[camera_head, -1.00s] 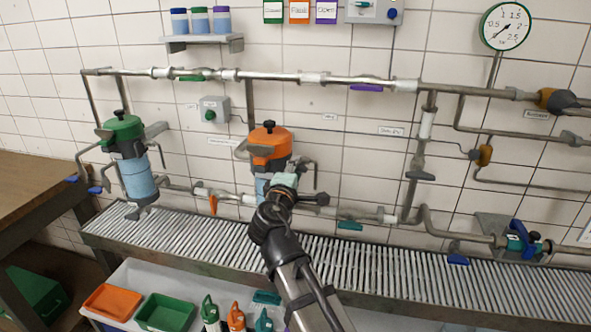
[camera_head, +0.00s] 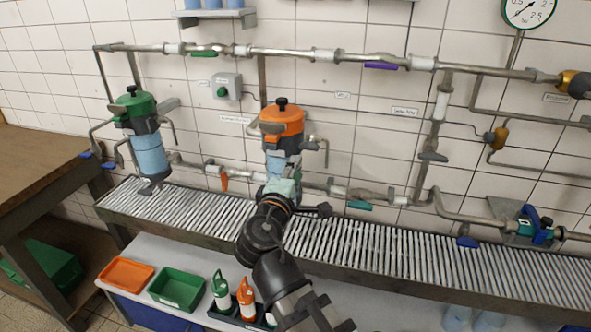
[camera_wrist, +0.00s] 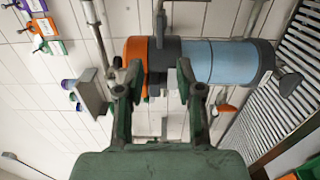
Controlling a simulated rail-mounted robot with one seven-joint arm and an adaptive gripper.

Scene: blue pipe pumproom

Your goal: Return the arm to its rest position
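My gripper (camera_head: 283,187) is at the end of my arm, in front of the lower part of the orange-topped filter unit (camera_head: 283,122) in the head view. In the wrist view, the two green fingers of my gripper (camera_wrist: 158,95) stand apart with nothing held between them. The same orange-topped unit (camera_wrist: 225,62) lies sideways in that picture, beyond the fingertips, with its blue body to the right. My arm reaches up from the bottom of the head view and hides part of the grating and the unit's lower end.
A green-topped unit (camera_head: 148,150) hangs at left. Pipes with coloured valve handles run along the tiled wall above a slatted grating (camera_head: 400,245). Below are an orange tray (camera_head: 125,273), a green tray (camera_head: 177,288) and bottles (camera_head: 245,298). A wooden bench (camera_head: 35,175) stands far left.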

